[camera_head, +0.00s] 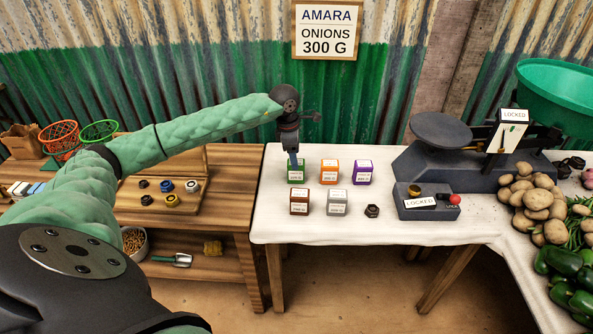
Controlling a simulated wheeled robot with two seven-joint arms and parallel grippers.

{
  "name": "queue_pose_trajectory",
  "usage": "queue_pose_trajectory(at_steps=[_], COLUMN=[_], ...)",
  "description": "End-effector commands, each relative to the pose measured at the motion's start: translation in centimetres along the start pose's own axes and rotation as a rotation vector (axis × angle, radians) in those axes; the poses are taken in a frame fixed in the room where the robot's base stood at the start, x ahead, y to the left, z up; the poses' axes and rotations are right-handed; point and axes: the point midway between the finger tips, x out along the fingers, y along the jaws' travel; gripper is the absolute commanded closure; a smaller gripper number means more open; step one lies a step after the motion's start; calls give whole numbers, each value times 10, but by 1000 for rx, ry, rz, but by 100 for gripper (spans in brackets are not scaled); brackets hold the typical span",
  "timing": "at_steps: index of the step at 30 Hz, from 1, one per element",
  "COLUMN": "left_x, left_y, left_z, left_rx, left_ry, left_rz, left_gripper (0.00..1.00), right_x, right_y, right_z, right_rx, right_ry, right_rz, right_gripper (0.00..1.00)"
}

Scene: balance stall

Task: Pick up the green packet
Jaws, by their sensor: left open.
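The green packet (296,176) stands at the back left of a small group of packets on the white-covered table. It has a pale label on its front. My left gripper (294,158) points down right over the green packet, its fingertips at or just above the packet's top. It is open, and whether the fingers touch the packet cannot be told. My left arm reaches in from the left. My right gripper does not show.
Near it stand orange (330,171), purple (362,172), brown (299,202) and grey (337,202) packets and a dark nut-shaped weight (372,211). A scale (440,165) marked LOCKED stands to the right, with potatoes (537,199) beyond. The table's front strip is clear.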

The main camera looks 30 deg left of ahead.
Motion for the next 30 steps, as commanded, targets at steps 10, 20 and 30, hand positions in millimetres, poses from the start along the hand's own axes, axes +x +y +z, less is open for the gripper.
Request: queue_pose_trajectory(at_steps=[10,20,30], left_x=[32,68,70], left_y=[-3,-4,-4], left_z=[-2,-3,-3], left_rx=[-1,0,0], left_ry=[0,-2,-2], left_rz=[-4,-2,-1], left_gripper=[35,35,54], right_x=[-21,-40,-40], right_y=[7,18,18], right_z=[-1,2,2], right_rx=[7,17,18], right_ry=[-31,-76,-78], right_rz=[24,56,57], right_gripper=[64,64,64])
